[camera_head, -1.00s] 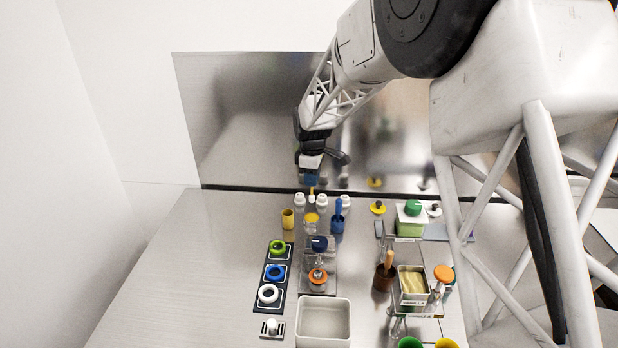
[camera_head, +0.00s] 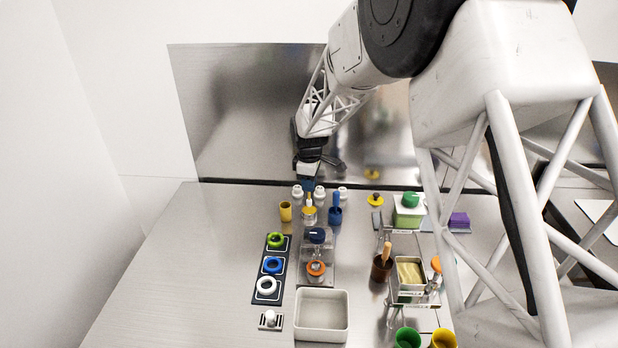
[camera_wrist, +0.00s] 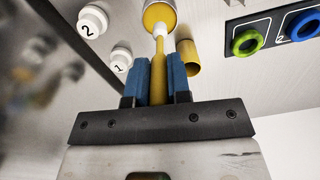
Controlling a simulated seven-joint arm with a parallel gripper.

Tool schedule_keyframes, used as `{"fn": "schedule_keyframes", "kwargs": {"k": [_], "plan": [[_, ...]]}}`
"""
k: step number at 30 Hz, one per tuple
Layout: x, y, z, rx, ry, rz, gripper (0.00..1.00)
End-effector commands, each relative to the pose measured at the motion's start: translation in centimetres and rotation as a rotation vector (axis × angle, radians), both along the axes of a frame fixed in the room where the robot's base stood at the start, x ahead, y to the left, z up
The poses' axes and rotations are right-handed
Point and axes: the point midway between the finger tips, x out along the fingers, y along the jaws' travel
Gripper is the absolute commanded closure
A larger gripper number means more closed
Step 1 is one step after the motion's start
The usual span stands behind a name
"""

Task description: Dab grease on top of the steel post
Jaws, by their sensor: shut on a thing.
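My gripper (camera_head: 309,187) is shut on a yellow-handled brush (camera_wrist: 158,75) with a white collar, held tip-down between blue fingers. The brush (camera_head: 309,199) is over a small steel-sided pot (camera_head: 309,216) with a yellow inside. In the wrist view its tip reaches into the mouth of this pot (camera_wrist: 160,14); whether it touches the yellow inside, I cannot tell. A steel fitting with an orange ring (camera_head: 316,269) stands on a clear block in front; I cannot tell for certain whether it is the steel post.
A yellow cup (camera_head: 286,211) and a blue cup (camera_head: 335,216) flank the pot. White numbered bottles (camera_head: 298,192) stand behind. A dark mat (camera_head: 259,291) holds green, blue and white rings. A beige bin (camera_head: 321,334) stands in front. The table's left side is clear.

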Motion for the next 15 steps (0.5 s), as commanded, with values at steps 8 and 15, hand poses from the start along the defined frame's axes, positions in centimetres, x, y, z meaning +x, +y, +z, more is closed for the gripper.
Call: {"fn": "schedule_keyframes", "kwargs": {"k": [8, 15], "plan": [[0.00, 0.00, -1.03, 0.000, 0.001, 0.000, 1.00], [0.00, 0.00, -1.12, 0.000, 0.000, 0.000, 1.00]]}}
